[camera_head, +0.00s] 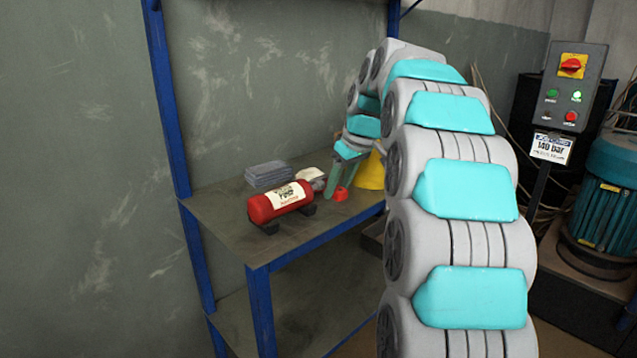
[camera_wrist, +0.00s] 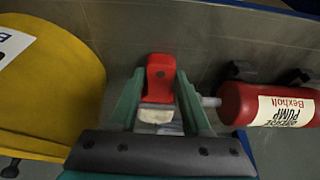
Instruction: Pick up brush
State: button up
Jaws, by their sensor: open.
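The brush (camera_wrist: 160,72) has a red handle end with a dark hole and a pale bristle part nearer the camera. It lies on the table between the fingers of my gripper (camera_wrist: 159,84) in the wrist view. My gripper is open, with one green finger on each side of the brush. I cannot tell whether a finger touches it. In the head view, the red part of the brush (camera_head: 341,194) shows beside my gripper (camera_head: 338,188), at the table's right part. The rest of the brush is hidden there.
A red grease pump (camera_head: 281,202) lies left of my gripper on the table (camera_head: 225,222); in the wrist view it is close on the right (camera_wrist: 268,104). A yellow object (camera_head: 371,172) stands close on the other side. A grey stack (camera_head: 268,174) lies behind the pump.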

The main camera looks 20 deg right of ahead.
grip_shut()
dwell(0.3)
jog(key=shift+r, duration=0.2)
